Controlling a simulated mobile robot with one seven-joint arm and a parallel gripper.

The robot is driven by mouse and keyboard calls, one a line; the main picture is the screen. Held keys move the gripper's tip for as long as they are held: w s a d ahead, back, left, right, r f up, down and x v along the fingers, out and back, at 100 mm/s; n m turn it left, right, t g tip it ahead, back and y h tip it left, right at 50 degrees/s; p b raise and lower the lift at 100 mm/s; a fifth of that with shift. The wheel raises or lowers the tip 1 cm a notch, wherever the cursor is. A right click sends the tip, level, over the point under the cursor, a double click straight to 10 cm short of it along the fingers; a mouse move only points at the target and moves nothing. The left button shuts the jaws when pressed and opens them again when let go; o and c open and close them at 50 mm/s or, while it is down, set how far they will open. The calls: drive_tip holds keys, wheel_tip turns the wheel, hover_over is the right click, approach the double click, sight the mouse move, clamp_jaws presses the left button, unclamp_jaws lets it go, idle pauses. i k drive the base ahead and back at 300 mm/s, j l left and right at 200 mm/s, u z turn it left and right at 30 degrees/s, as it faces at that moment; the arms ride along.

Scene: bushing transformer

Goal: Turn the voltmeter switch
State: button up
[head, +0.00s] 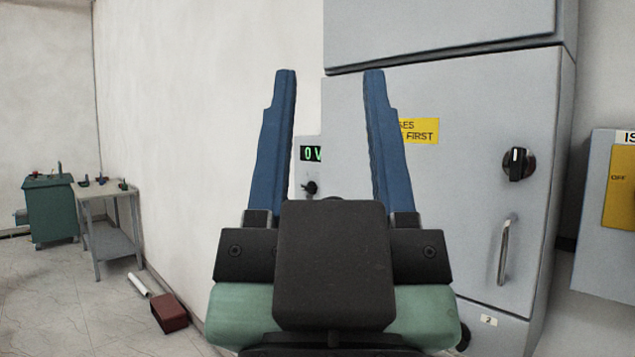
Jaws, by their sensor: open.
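A small light grey box, seemingly the voltmeter (313,153), is on the wall, left of the large cabinet. Its dark display shows green "0 V". A small black knob, seemingly its switch (311,188), sits below the display. My gripper (330,75) is open and empty, its two blue fingers pointing up in the picture. The display and the knob show in the gap between the fingers, nearer the left finger. I cannot tell how far the fingertips are from the knob. The lower part of the box is hidden behind my gripper.
A large grey cabinet (460,200) stands right of the box, with a black rotary switch (517,164) and a handle (504,251). Another panel (605,240) is at far right. A table (108,195), green cabinet (50,215) and red box (169,313) are at left.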

sight(312, 188)
drive_tip(key=i+j+z, duration=0.1)
drive_tip(key=i+j, duration=0.4)
drive_tip(key=i+j+z, duration=0.1)
drive_tip(key=i+j, duration=0.85)
drive_tip(key=j, duration=0.2)
drive_tip(key=i+j+z, duration=0.15)
drive_tip(key=i+j, duration=0.3)
drive_tip(key=j, duration=0.1)
